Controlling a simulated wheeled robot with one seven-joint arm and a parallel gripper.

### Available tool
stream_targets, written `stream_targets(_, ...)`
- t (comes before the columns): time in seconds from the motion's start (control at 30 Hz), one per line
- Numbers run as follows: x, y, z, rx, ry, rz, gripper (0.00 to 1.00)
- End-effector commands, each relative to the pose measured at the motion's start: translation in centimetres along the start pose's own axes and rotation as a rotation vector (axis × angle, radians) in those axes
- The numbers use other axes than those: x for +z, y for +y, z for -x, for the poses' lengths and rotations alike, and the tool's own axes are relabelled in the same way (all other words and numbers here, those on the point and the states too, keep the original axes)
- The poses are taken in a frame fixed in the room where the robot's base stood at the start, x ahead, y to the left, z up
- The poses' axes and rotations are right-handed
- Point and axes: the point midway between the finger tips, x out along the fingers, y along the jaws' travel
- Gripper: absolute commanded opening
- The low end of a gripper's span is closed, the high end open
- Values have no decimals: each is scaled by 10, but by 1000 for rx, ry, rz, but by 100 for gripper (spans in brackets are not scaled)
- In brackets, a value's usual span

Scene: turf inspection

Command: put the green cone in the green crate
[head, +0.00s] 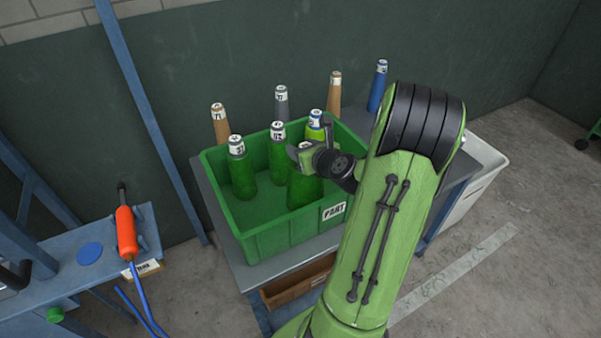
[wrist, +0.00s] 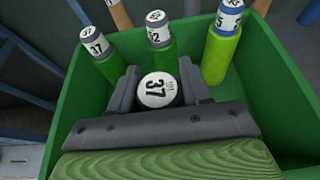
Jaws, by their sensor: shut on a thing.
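The green crate (head: 282,240), labelled PART, stands on a table, and its wall also shows in the wrist view (wrist: 292,100). My gripper (head: 303,158) is over the crate's front right part, shut on the top of a green cone (head: 303,190). Two similar green cones (head: 241,172) and (head: 277,155) and a brighter green one (head: 315,127) stand in the crate.
Behind the crate stand two brown cones (head: 220,125) and (head: 335,92), a grey cone (head: 281,103) and a blue cone (head: 377,88). A white bin (head: 480,180) is to the right. A blue bench with an orange tool (head: 126,232) is to the left.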

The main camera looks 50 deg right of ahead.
Motion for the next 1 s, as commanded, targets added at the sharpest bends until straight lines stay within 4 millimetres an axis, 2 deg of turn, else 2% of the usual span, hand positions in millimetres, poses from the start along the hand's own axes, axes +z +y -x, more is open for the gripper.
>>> stream_targets(0.27, -37, 0, -16, 0, -5, -3, 0)
stream_targets(0.5, -37, 0, -16, 0, -5, 1, 0)
stream_targets(0.53, -38, 0, -16, 0, -1, 1, 51)
stream_targets(0.6, -38, 0, -16, 0, -1, 1, 61)
stream_targets(0.7, -38, 0, -16, 0, -2, 0, 73)
stream_targets(1.0, -38, -1, -11, -2, -1, 0, 73)
